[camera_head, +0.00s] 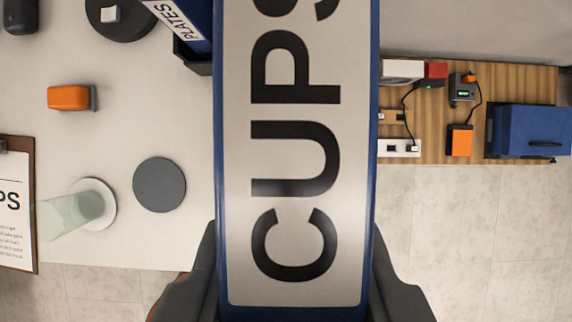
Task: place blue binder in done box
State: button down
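A blue binder (296,150) with a white spine label reading "CUPS" fills the middle of the view, running from the bottom edge past the top edge. My gripper (296,270) is shut on it, with one dark finger on each side of its lower end. A second blue binder (186,22) labelled "PLATES" stands at the top left, in or against a dark box (197,64) that is mostly hidden behind the held binder. I cannot tell whether this dark box is the done box.
The white table (120,135) at left carries an orange object (69,97), a grey disc (159,184), a clear glass (72,214) and a clipboard (18,245). A wooden bench (425,135) at right holds cabled devices and a blue case (530,130). Tiled floor lies below it.

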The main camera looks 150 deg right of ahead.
notch_tip(320, 180, down, 15)
jog(key=shift+f, duration=0.1)
dwell(0.5)
jog(key=shift+f, duration=0.1)
jog(key=c, duration=1.1)
grip_release()
jog(key=shift+o, duration=0.2)
jog(key=v, duration=1.2)
jog(key=s+d+r+m+t, duration=0.45)
jog(key=s+d+t, duration=0.25)
jog(key=s+d, duration=0.65)
jog(key=s+d+m+t+h, duration=0.1)
jog(key=s+d+t, duration=0.1)
jog(key=s, duration=0.6)
jog(key=s+d+m+t+h, duration=0.1)
jog(key=s+t, duration=0.3)
jog(key=s, duration=0.5)
jog(key=shift+s+d+f+t+h, duration=0.3)
jog(key=shift+d+f, duration=0.1)
jog(key=shift+d, duration=0.35)
